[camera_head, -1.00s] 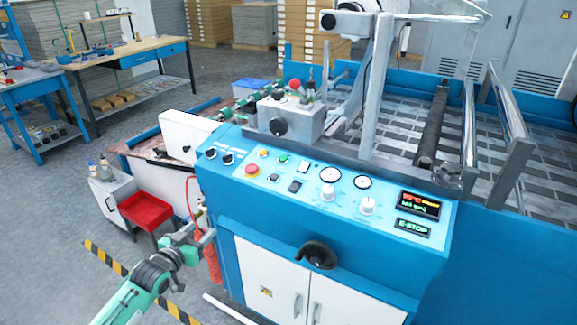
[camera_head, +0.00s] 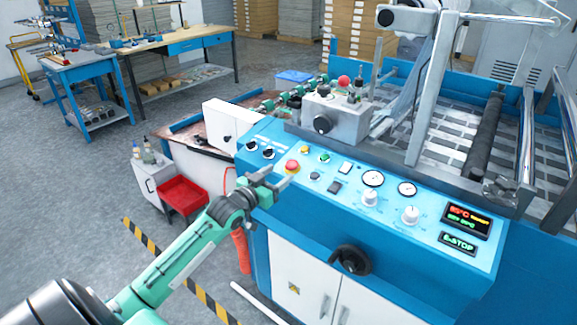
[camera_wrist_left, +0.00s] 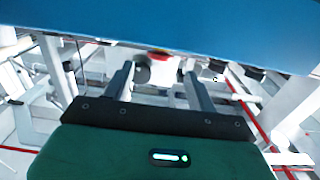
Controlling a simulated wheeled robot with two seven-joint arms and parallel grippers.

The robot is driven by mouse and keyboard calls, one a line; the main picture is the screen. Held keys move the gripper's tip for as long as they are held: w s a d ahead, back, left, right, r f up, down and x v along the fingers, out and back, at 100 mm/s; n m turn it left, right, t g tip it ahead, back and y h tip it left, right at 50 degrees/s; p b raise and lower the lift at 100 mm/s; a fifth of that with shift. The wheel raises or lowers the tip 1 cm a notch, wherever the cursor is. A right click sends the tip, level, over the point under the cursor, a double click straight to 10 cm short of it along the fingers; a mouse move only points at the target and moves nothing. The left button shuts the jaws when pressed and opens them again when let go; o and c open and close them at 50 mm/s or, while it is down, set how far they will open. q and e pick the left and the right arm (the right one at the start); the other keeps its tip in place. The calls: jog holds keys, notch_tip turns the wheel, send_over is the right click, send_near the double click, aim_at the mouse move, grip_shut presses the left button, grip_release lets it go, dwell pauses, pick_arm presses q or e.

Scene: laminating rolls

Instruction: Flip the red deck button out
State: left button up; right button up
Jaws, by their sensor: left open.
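A red mushroom button (camera_head: 292,166) with a yellow collar sits on the blue control deck (camera_head: 330,207), near its left end. My left gripper (camera_head: 279,179) is open just in front of the button, at the deck's front edge. In the left wrist view, the red button (camera_wrist_left: 159,54) shows partly beyond the gap between my open fingers (camera_wrist_left: 158,85), below the blue panel band. The fingers do not appear closed on it; whether one touches it I cannot tell. My right gripper is in neither view.
Black knobs (camera_head: 260,149), a green button (camera_head: 325,157) and dials (camera_head: 373,178) share the deck. A red ball knob (camera_head: 344,81) tops the metal box behind. A black handwheel (camera_head: 351,259) juts from the front. A red bin (camera_head: 183,195) stands left.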

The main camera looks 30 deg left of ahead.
aim_at(288, 166)
pick_arm(q)
jog(key=w, duration=0.3)
jog(key=shift+w+d, duration=0.15)
jog(key=shift+w, duration=1.15)
jog(key=shift+c, duration=0.3)
